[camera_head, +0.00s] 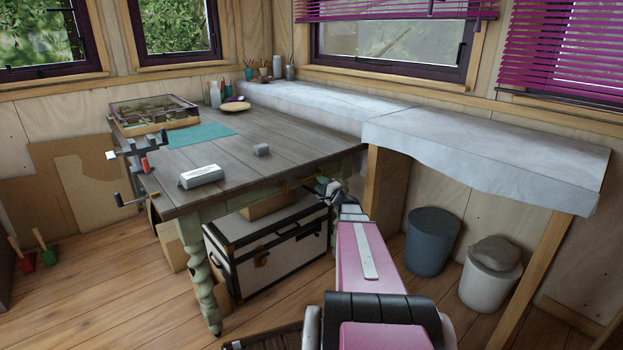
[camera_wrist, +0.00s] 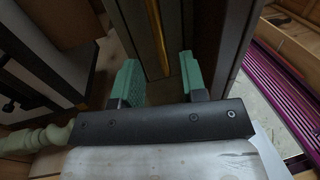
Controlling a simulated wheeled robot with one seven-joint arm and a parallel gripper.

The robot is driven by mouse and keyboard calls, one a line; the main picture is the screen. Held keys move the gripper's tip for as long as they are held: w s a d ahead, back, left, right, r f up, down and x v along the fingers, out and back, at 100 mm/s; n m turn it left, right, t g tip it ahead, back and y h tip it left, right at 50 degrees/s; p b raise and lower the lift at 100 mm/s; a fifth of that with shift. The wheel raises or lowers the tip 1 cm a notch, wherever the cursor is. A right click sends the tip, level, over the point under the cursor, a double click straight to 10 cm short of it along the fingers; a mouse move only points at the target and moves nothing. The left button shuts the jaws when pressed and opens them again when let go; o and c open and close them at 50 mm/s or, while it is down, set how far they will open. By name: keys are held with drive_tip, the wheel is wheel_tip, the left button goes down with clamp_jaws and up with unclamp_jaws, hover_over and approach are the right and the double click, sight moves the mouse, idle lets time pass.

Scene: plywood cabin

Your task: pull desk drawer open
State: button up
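The desk (camera_head: 285,140) has a grey plank top and pale green turned legs. Its drawer front under the near right edge is small and partly hidden by my arm in the head view. My gripper (camera_head: 330,187) is beside that edge, below the top. In the wrist view, my gripper (camera_wrist: 158,84) has two green fingers spread apart. A long brass strip (camera_wrist: 157,35), which looks like the drawer handle, lies ahead of the gap between them, against dark wood. I cannot tell whether the fingers touch it. No opening of the drawer shows.
A black-and-white trunk (camera_head: 270,250) stands under the desk. A vise (camera_head: 135,165) is clamped at the left. Two bins (camera_head: 432,241) stand right.

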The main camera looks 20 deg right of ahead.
sight(312, 177)
drive_tip(key=shift+x, duration=3.2)
clamp_jaws()
